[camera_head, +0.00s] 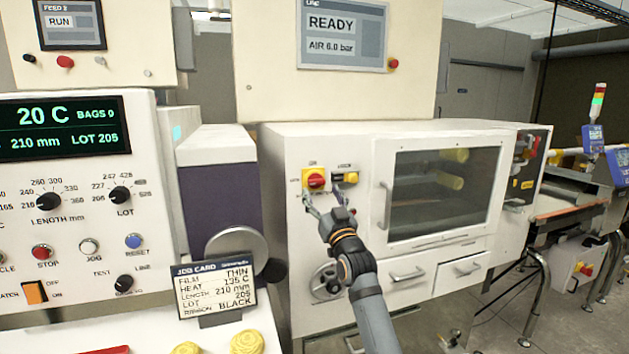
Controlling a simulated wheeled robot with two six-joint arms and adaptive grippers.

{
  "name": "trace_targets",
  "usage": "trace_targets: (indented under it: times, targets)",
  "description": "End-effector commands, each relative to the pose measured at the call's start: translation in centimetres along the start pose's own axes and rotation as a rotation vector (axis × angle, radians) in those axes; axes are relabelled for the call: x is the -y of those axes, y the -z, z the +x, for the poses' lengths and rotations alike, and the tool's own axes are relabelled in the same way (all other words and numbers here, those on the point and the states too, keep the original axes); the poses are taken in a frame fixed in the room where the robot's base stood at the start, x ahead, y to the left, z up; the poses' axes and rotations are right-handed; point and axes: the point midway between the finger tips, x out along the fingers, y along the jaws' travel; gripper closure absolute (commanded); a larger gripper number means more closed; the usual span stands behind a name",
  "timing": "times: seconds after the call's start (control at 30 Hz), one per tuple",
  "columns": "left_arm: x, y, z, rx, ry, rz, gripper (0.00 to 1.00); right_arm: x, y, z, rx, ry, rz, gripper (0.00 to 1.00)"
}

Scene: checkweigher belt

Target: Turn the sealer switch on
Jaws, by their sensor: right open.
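A red rotary switch on a yellow plate (315,180) sits on the front of the white cabinet (275,215). Beside it on the right is a smaller black and yellow switch (345,178). The labels above both are too small to read surely, so I cannot tell which is the sealer's. My right gripper (329,196) is open just below and in front of these two switches, its fingers spread. I cannot tell whether a finger touches either one. An orange rocker switch (35,292) marked OFF and ON sits at lower left, its label partly cut off. My left gripper is out of view.
A control panel with a green-lettered display (62,128) reading 20 C stands at left, with knobs and buttons below. A job card (215,287) stands in front. The cabinet has a windowed door (437,240) with a handle, a handwheel (325,282) and drawers.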

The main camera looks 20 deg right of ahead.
Motion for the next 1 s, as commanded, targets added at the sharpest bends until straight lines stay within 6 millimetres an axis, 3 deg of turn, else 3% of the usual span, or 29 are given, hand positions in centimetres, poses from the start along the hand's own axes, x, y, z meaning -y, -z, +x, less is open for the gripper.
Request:
trace_targets:
  times: [0.1,0.23,0.63,1.0]
  targets:
    - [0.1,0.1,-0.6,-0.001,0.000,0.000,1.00,0.0,0.3,2.6,-0.001,0.000,0.001,0.33]
    - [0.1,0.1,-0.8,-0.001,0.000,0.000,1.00,0.0,0.1,4.3,-0.001,0.000,0.000,0.33]
    - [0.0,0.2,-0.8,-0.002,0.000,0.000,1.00,0.0,0.0,5.2,-0.001,0.000,-0.001,0.33]
    - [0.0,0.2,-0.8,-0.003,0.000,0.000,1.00,0.0,0.0,5.2,-0.001,0.000,-0.001,0.83]
